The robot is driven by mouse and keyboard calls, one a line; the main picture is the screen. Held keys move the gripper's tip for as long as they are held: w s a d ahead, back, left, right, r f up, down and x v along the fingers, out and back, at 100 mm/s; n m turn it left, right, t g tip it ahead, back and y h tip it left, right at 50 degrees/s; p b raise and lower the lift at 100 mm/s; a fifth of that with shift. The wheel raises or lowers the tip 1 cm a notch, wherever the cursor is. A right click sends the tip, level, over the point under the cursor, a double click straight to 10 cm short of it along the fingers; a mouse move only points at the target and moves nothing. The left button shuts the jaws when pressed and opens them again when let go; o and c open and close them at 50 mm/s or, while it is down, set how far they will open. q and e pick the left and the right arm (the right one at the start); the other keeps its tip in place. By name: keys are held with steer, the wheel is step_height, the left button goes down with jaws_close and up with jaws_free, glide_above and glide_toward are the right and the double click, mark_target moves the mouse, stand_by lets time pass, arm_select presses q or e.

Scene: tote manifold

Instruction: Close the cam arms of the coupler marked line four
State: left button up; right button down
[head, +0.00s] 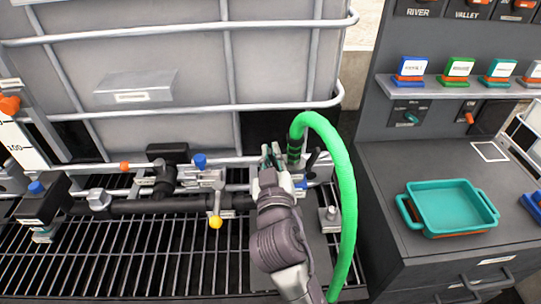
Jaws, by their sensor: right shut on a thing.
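A bright green hose (338,165) arches over and comes down into a dark coupler (294,148) on the pipework in front of the big grey tank. A black cam arm (313,158) stands out at the coupler's right side. My right gripper (271,156) is at the coupler's left side, shut on a small part there, which looks like the left cam arm. The fingers hide most of that part. I cannot read a line number on the coupler. My left gripper is not in view.
A black pipe (160,206) with a yellow-knobbed valve (215,221) runs left over a grating. The grey tank (190,60) in its tube cage stands behind. At right, a grey counter (385,172) carries a teal tray (452,205), below a shelf (455,86) of coloured labelled holders.

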steer(key=c, duration=1.2)
jaws_free()
